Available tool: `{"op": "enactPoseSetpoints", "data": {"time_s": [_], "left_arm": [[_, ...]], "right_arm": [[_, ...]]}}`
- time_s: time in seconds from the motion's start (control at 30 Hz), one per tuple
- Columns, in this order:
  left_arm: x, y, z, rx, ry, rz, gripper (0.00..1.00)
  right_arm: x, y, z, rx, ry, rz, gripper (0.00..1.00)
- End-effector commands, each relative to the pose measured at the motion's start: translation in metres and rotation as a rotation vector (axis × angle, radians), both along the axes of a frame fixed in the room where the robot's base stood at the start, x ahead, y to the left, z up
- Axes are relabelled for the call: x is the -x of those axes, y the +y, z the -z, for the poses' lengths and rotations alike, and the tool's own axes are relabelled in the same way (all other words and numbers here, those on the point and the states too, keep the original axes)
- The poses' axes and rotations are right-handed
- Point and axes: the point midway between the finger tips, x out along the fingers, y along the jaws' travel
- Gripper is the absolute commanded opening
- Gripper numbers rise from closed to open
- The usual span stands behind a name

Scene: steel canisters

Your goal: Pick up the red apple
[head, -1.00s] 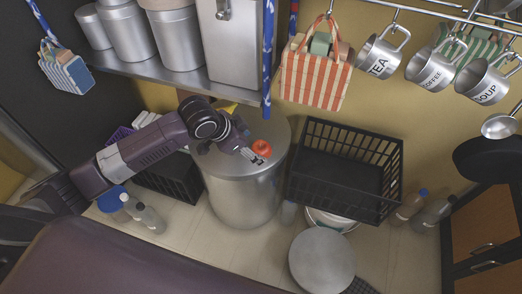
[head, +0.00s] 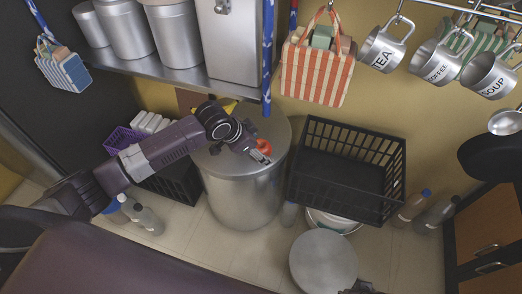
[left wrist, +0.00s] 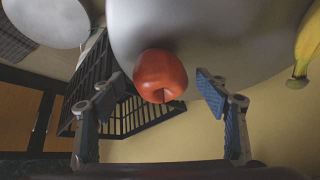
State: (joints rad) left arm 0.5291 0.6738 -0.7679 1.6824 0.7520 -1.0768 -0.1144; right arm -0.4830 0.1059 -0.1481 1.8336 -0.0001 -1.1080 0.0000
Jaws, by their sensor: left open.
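The red apple (head: 263,146) sits on the round lid of the large steel canister (head: 243,195). In the head view my left gripper (head: 259,155) is at the apple and hides part of it. In the left wrist view the apple (left wrist: 160,76) shows whole, between and just beyond the two open fingers of the left gripper (left wrist: 160,88). A gap shows on each side, so the fingers do not appear to touch it.
A black wire crate (head: 346,170) stands right of the canister, and a purple-and-black basket (head: 172,185) left of it. A banana (left wrist: 308,45) lies near the apple. A steel shelf (head: 180,77) with canisters hangs above. Bottles (head: 411,205) stand at right.

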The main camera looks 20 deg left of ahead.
Motion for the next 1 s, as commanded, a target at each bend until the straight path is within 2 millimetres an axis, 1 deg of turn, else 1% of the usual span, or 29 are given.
{"op": "enactPoseSetpoints", "data": {"time_s": [0.2,0.23,0.6,0.67,1.0], "left_arm": [[-0.0005,0.0001,0.0001,-0.001,-0.001,-0.001,0.68],[-0.0005,0.0001,0.0001,-0.001,-0.001,-0.001,0.66],[-0.0002,0.0002,0.0,-0.001,-0.001,-0.001,0.25],[-0.0007,0.0001,-0.0006,0.0,-0.001,0.0,0.2],[-0.0009,0.0001,-0.0038,0.0,-0.002,0.001,0.2]], "right_arm": [[-0.0003,-0.0001,-0.001,0.0,-0.001,0.0,0.22],[-0.0002,-0.0001,-0.001,0.0,-0.001,0.0,0.22],[0.0,0.0002,-0.0008,0.0,0.0,0.0,0.22],[0.0,0.0002,-0.0008,0.0,0.0,0.0,0.22],[-0.0002,0.0005,-0.0014,-0.001,-0.002,0.0,0.22]]}}
